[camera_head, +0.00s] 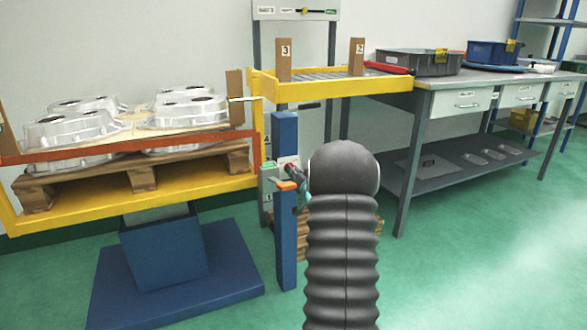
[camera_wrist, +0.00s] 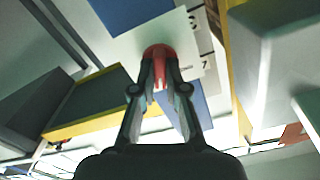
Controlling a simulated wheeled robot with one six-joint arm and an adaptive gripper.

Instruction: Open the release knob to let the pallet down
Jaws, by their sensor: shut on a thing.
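The red release knob (camera_wrist: 158,51) is between my gripper's fingertips in the wrist view. My gripper (camera_wrist: 160,75) is shut on it, with one finger on each side. In the head view my gripper (camera_head: 295,172) reaches the pale control box beside the blue post (camera_head: 286,235); my dark arm hides part of this area. The wooden pallet (camera_head: 135,172) rests on the yellow lift frame (camera_head: 215,189) at the left, above the blue lift base (camera_head: 180,277). It carries shiny aluminium castings (camera_head: 70,127) in layers with a board between them.
A yellow shelf (camera_head: 340,91) with upright brown blocks stands behind the post. A grey workbench (camera_head: 480,79) at the right holds a grey bin (camera_head: 420,62) and a blue bin (camera_head: 492,53). The green floor (camera_head: 470,270) at the front right is clear.

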